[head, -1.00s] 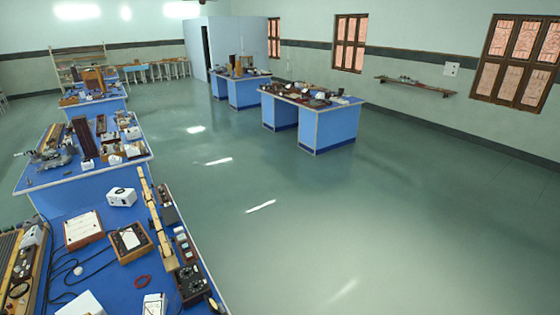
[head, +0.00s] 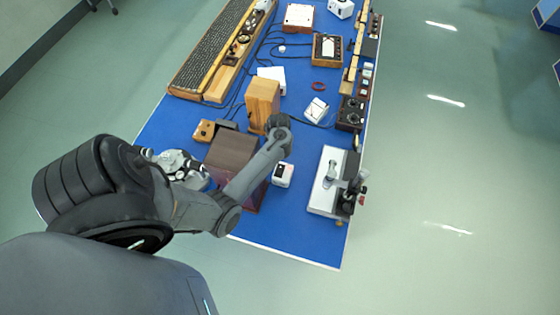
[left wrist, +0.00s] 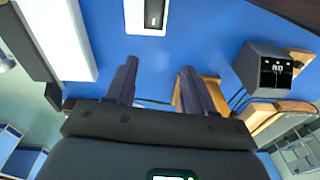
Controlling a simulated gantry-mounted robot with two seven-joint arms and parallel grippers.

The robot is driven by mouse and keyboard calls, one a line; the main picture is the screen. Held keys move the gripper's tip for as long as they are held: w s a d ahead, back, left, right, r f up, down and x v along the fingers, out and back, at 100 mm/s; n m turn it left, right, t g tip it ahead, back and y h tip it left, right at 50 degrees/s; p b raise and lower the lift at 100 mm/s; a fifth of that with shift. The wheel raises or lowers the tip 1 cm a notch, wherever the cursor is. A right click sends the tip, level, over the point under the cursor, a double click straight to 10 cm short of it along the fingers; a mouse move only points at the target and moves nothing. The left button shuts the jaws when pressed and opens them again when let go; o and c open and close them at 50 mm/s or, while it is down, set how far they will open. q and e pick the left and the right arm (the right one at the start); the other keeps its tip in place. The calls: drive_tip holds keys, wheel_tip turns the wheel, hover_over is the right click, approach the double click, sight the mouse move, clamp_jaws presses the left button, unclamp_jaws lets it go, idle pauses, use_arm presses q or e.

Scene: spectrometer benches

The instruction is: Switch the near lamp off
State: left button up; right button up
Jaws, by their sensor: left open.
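No thing in view is clearly marked as a lamp. In the head view, a tall wooden housing (head: 262,98) and a dark brown box (head: 234,150) stand on the near blue bench. A small white box (head: 283,175) with a dark panel sits right of the brown box. My left arm reaches over the brown box; its end (head: 278,124) is beside the wooden housing, fingers unclear there. In the left wrist view my left gripper (left wrist: 158,67) is open and empty. A white box with a black switch-like panel (left wrist: 153,14) lies beyond its fingertips. My right gripper is not in view.
A grey-white instrument (head: 326,182) stands at the bench's right edge. A white meter (head: 317,110), a red ring (head: 319,86) and cables lie farther back. The wrist view shows a dark box with a display (left wrist: 268,72). Open floor (head: 450,200) lies right of the bench.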

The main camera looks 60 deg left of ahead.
sight(281, 167)
use_arm(q)
drive_tip(key=shift+n+g+h, duration=0.3)
drive_tip(key=shift+n+h, duration=0.2)
drive_tip(key=f+b, duration=0.3)
drive_tip(key=f, duration=0.1)
drive_tip(key=d+f+b, duration=0.1)
drive_tip(key=f+b, duration=0.2)
drive_tip(key=f, duration=0.2)
drive_tip(key=f+b, duration=0.3)
drive_tip(key=f, duration=0.1)
drive_tip(key=shift+d+f+b, duration=0.25)
drive_tip(key=shift+b, duration=0.05)
